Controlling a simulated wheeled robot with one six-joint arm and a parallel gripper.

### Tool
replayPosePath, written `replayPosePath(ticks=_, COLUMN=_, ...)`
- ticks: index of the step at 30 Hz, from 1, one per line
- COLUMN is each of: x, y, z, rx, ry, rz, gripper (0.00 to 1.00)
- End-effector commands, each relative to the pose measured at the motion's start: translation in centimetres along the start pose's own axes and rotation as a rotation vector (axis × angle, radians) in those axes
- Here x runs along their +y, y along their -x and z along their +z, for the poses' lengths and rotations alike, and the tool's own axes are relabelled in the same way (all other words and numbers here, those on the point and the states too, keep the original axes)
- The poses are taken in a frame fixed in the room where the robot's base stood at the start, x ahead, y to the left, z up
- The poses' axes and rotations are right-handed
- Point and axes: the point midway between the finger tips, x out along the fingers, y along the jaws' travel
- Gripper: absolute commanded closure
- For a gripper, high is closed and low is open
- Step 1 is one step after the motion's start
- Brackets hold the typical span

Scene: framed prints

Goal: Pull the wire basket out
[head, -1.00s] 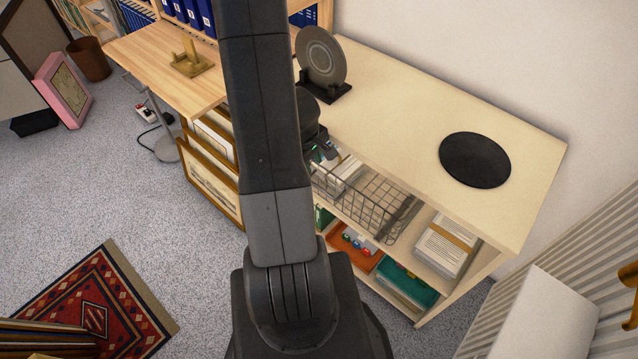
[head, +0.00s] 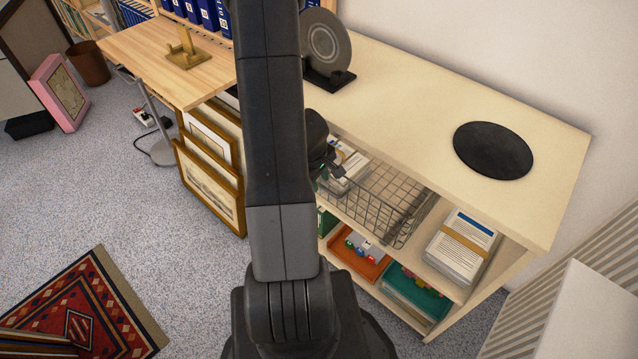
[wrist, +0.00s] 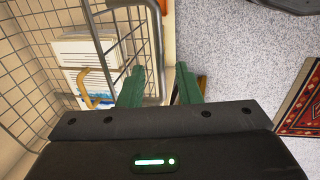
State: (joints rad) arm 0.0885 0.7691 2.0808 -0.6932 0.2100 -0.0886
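The wire basket (head: 372,205) is a grey mesh basket on the upper shelf inside the cream shelf unit. It holds papers or packets (head: 345,172) at its left end; the right part shows bare mesh. My gripper (head: 330,168) is at the basket's front left, mostly hidden behind my arm in the head view. In the wrist view its green fingers (wrist: 158,88) stand apart. The left finger is over the basket's mesh side and the right over the carpet, with the basket's front wires (wrist: 150,50) near the gap between them. Contact cannot be told.
The cream shelf unit (head: 410,100) overhangs the basket. A banded paper stack (head: 462,245) stands right of it. Below are an orange tray (head: 362,262) and a green tray (head: 410,287). Framed prints (head: 210,185) lean at left. The carpet (head: 190,260) in front is open.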

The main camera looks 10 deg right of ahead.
Motion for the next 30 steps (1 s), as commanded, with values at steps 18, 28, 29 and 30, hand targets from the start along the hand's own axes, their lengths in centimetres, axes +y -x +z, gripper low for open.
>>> replayPosePath(ticks=18, x=0.0, y=-0.2, z=0.0, rx=0.000, ry=0.000, rz=0.000, gripper=1.00)
replayPosePath(ticks=28, x=-1.3, y=-0.2, z=0.0, rx=0.000, ry=0.003, rz=0.000, gripper=1.00)
replayPosePath(ticks=29, x=-1.6, y=-0.2, z=-0.1, rx=0.001, ry=0.003, rz=0.000, gripper=1.00)
replayPosePath(ticks=30, x=-2.2, y=-0.2, z=-0.1, rx=0.001, ry=0.004, rz=0.000, gripper=1.00)
